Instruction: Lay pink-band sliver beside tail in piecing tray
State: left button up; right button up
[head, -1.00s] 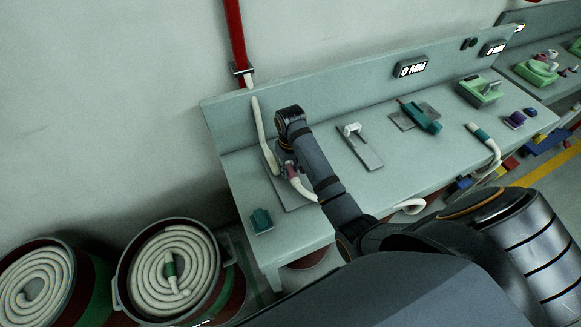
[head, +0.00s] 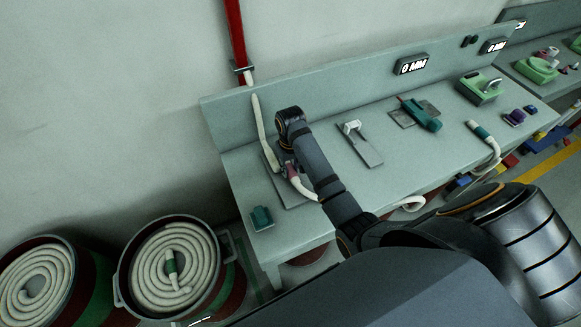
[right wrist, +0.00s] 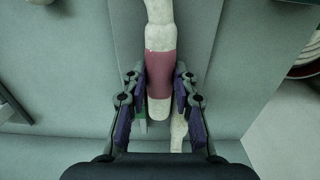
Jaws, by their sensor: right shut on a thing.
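The pink-band sliver (head: 308,190) is a white rope with a dusky pink band. It lies along the piecing tray (head: 291,203), a flat grey plate at the bench's left end. My right gripper (right wrist: 160,112) is shut on the sliver near its pink band (right wrist: 161,72), with a purple-padded finger on each side. The white tail (head: 262,135) comes down from the red pipe to the tray. A white end beside the sliver, seemingly the tail, shows in the right wrist view (right wrist: 178,132). My arm hides part of the tray. My left gripper is out of view.
A small teal block (head: 261,218) sits left of the tray. A plate with a white clamp (head: 352,128) and a teal tool (head: 422,115) are to the right. Cans of coiled sliver (head: 170,267) stand on the floor at left.

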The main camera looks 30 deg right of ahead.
jog(key=shift+f, duration=0.1)
dwell(0.3)
jog(key=shift+f, duration=0.4)
jog(key=o, duration=1.1)
jog(key=shift+o, duration=0.2)
jog(key=o, duration=0.6)
